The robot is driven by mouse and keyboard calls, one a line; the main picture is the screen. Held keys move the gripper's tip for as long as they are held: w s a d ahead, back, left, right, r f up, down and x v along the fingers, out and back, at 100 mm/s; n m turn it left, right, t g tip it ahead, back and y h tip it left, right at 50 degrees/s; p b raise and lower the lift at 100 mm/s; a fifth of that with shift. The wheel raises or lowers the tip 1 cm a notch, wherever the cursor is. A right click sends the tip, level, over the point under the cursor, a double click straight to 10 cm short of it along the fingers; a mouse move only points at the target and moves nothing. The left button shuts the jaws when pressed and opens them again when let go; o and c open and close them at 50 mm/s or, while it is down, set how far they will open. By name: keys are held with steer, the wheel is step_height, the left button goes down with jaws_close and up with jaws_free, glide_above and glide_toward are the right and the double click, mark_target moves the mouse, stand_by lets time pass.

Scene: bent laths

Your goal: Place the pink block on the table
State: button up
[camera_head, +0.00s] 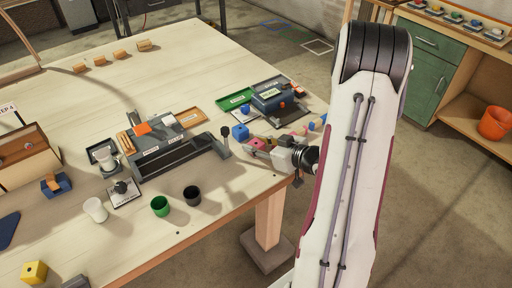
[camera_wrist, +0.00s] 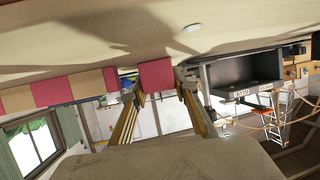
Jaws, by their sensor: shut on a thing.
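The pink block (camera_head: 257,144) is at my gripper's fingertips, over the right part of the wooden table (camera_head: 215,80). In the wrist view the pink block (camera_wrist: 156,75) sits between the two finger ends. My gripper (camera_head: 259,149) reaches in from the right, low over the table, and is shut on the block. The fingers also show in the wrist view (camera_wrist: 157,95). I cannot tell whether the block touches the tabletop. The blue block (camera_head: 240,132) stands just left of and behind the pink block.
A grey fixture (camera_head: 172,145) with a black knob lever stands left of my gripper. A green tray (camera_head: 235,99) and a grey-blue device (camera_head: 270,97) lie behind it. A green cup (camera_head: 160,206) and a black cup (camera_head: 192,196) stand near the front edge. The back middle is clear.

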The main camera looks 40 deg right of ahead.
mark_target(256, 143)
steer(key=shift+r, duration=0.15)
steer(key=shift+r, duration=4.9)
